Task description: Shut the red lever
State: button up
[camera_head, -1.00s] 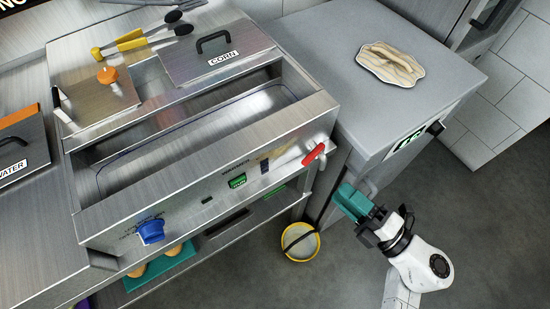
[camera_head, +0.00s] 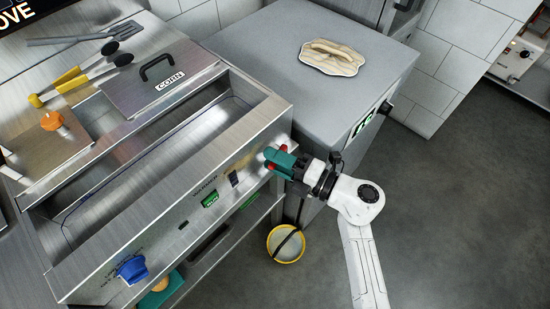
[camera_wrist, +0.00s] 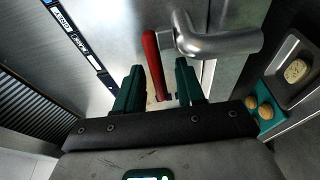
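The red lever (camera_wrist: 152,55) sits beside a bent silver metal pipe (camera_wrist: 222,42) in the wrist view. It points down the picture into the space between my gripper's two teal fingers. My gripper (camera_head: 279,159) is at the right end of the steel counter's front panel in the head view. Its fingers are apart, one on each side of the lever, and I cannot tell whether either touches it. In the head view my gripper covers most of the lever, and only small red bits show around the fingers.
The steel warmer (camera_head: 165,205) has a blue knob (camera_head: 133,269) and a green switch (camera_head: 210,200) on its front. A grey cabinet (camera_head: 262,50) stands at its right. A yellow bucket (camera_head: 286,244) is on the floor below my gripper. The floor at right is clear.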

jog(key=shift+a, duration=0.15)
grip_shut()
dwell(0.4)
jog(key=shift+w+a+r+m+t+h+p, duration=0.1)
jog(key=shift+a+m+t+h+p, duration=0.1)
jog(key=shift+m+t+h+p, duration=0.3)
jog(key=shift+t, duration=0.4)
jog(key=shift+w, duration=0.1)
